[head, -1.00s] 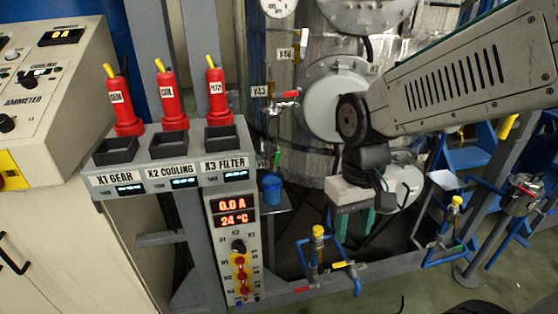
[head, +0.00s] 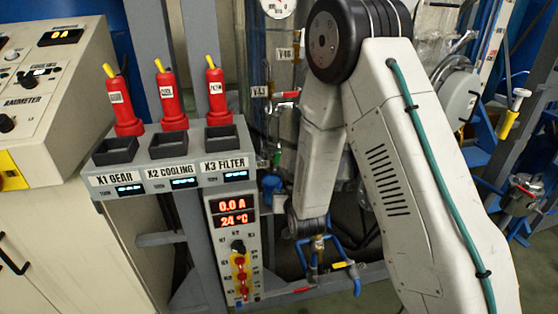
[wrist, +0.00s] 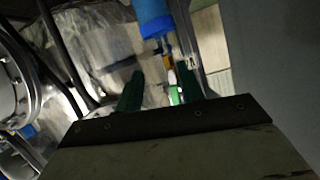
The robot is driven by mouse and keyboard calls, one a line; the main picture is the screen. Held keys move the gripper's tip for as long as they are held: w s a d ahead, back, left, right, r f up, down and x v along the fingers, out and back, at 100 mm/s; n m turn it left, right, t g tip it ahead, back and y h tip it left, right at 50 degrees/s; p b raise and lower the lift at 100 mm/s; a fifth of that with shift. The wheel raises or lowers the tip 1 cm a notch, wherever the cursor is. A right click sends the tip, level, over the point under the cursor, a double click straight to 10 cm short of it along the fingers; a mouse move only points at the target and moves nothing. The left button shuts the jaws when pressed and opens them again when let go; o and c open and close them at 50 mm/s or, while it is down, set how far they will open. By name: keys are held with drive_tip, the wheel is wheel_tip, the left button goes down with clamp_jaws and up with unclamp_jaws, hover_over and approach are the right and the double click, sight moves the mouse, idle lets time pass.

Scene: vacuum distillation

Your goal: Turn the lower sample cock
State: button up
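The lower sample cock (head: 277,158), with a green handle, is on the pipework left of my arm in the head view. A blue cup (head: 271,188) is just below it. In the wrist view, my gripper (wrist: 160,82) shows two green fingers spread apart with nothing held. A small green part (wrist: 175,95), probably the cock's handle, shows between the fingers near the right one. A blue cylinder (wrist: 152,18), likely the cup, is at the top. I cannot tell how far the fingers are from the cock.
A red-handled cock (head: 287,94) is above the green one. Blue pipes with a yellow-handled valve (head: 343,265) are low beside my arm. Metal vessels and dark pipes crowd the wrist view's left.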

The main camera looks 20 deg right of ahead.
sight(278, 157)
wheel_tip(278, 157, up, 7)
drive_tip(key=w+t, duration=0.2)
drive_tip(key=t, duration=0.2)
drive_tip(key=w, duration=0.5)
drive_tip(key=w+d, duration=0.1)
drive_tip(key=w, duration=0.1)
drive_tip(key=shift+w, duration=0.15)
drive_tip(key=shift+r, duration=0.1)
drive_tip(key=shift+m, duration=0.3)
clamp_jaws()
